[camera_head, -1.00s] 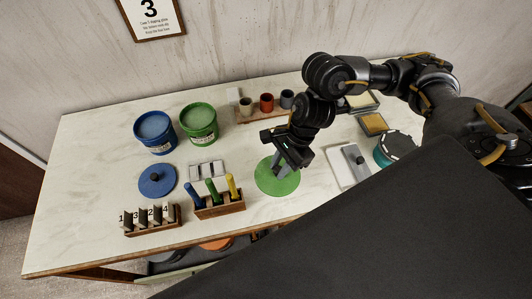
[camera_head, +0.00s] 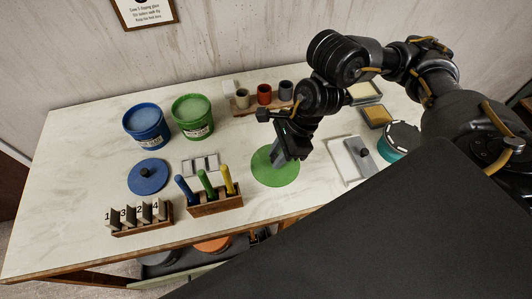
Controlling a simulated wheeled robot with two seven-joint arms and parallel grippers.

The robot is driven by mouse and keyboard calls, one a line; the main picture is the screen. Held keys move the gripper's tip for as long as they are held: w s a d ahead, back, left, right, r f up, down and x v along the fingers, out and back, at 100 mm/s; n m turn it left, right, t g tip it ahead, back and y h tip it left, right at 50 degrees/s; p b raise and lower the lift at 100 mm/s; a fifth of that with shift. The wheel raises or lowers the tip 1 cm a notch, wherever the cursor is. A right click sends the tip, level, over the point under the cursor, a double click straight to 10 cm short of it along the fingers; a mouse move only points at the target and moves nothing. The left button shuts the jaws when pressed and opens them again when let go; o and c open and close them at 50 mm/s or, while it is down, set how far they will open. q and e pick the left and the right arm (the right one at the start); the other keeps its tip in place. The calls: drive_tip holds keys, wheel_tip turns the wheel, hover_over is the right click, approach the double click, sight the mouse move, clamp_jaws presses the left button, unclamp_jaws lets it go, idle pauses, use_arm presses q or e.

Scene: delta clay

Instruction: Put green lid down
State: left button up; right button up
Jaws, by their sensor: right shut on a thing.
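The green lid (camera_head: 265,174) is a flat round disc in the middle of the table, level and at or very close to the tabletop. My right gripper (camera_head: 283,160) is over its upper right part, pointing down, shut on the lid's knob, which the fingers hide. I cannot tell whether the lid's underside touches the table. The open green bucket (camera_head: 193,121) stands at the back left, with pale green contents. My left gripper is not in view.
A wooden holder (camera_head: 216,206) with blue, green and yellow handles stands close left of the lid. A blue lid (camera_head: 148,176), a blue bucket (camera_head: 147,127) and a numbered rack (camera_head: 141,222) are further left. Three cups (camera_head: 264,94) stand behind. A grey tool on a white board (camera_head: 352,160) lies right.

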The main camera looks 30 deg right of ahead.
drive_tip(key=w+f+b, duration=0.1)
drive_tip(key=b, duration=0.3)
drive_tip(key=shift+w+d+f+b, duration=0.15)
drive_tip(key=shift+w+b, duration=0.05)
drive_tip(key=shift+b, duration=0.2)
drive_tip(key=shift+w+d+f+p, duration=0.15)
drive_tip(key=shift+w+p, duration=0.25)
drive_tip(key=shift+w, duration=0.7)
drive_tip(key=w+f, duration=0.2)
drive_tip(key=w+d+f, duration=0.1)
drive_tip(key=w+f, duration=0.1)
drive_tip(key=f, duration=0.1)
drive_tip(key=shift+w, duration=0.1)
drive_tip(key=shift+w+f, duration=0.25)
drive_tip(key=shift+f, duration=0.15)
wheel_tip(320, 180, down, 3)
drive_tip(key=shift+w+r+p, duration=0.1)
drive_tip(key=shift+w+p, duration=0.05)
drive_tip(key=shift+p, duration=0.9)
drive_tip(key=shift+d+f, duration=0.1)
drive_tip(key=shift+f, duration=0.15)
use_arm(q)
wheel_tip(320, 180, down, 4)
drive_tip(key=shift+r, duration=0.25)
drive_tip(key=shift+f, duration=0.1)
